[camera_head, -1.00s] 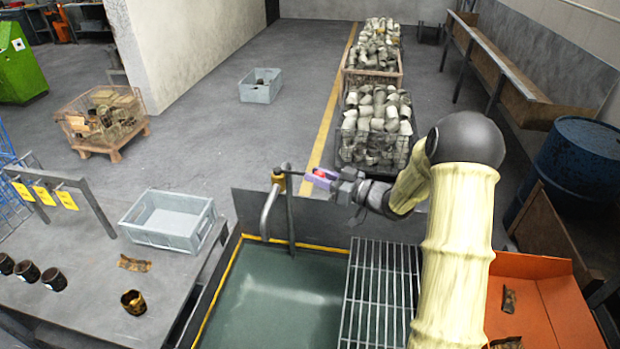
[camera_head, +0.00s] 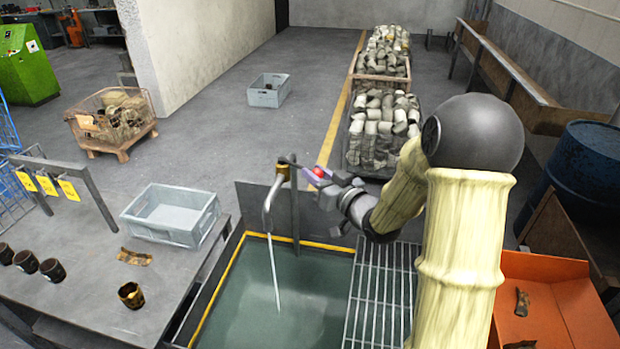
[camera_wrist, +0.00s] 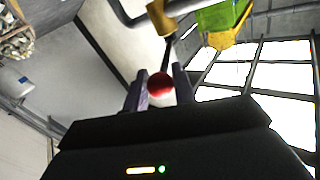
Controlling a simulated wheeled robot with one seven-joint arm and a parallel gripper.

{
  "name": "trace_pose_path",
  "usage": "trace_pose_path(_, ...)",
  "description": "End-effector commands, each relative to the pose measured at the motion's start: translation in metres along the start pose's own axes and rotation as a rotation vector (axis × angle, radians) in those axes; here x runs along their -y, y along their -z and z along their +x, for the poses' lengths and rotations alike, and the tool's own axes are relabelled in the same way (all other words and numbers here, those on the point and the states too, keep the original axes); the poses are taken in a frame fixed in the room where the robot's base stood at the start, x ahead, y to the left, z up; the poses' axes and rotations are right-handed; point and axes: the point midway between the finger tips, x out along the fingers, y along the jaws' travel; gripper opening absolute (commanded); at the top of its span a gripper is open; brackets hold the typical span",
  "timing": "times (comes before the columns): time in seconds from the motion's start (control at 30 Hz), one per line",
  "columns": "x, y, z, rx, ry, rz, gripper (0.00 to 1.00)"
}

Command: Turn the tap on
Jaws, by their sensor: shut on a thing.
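The tap (camera_head: 283,173) has a brass body on a post at the back of the green tank (camera_head: 308,287), with a grey spout bent downward. A thin stream of water (camera_head: 274,270) runs from the spout into the tank. My gripper (camera_head: 312,174) is just right of the tap, its purple fingers shut on the red knob (camera_head: 319,172) of the tap's lever. In the wrist view the red knob (camera_wrist: 160,84) sits between both fingers (camera_wrist: 159,80), and a dark lever runs from it to the brass tap body (camera_wrist: 170,16). The fingers partly hide the lever.
A metal grating (camera_head: 383,290) covers the tank's right side. A grey bin (camera_head: 172,214) and several dark cups stand on the left table (camera_head: 90,285). Wire crates of metal parts (camera_head: 378,130) stand behind my arm. An orange tray (camera_head: 555,305) is at right.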

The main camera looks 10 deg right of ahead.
Motion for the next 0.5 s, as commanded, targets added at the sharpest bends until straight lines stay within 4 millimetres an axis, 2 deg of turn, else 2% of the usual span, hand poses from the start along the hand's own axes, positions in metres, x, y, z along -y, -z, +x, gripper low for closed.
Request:
trace_pose_path(0.3,0.0016,0.0026,0.0001,-0.006,0.002,-0.003,0.00)
trace_pose_path(0.33,0.0016,0.0026,0.0001,-0.006,0.002,-0.003,0.30)
trace_pose_path(0.4,0.0014,0.0024,0.0001,-0.005,0.001,-0.003,0.44)
trace_pose_path(0.5,0.0008,0.0017,-0.0002,-0.004,0.000,-0.002,0.46)
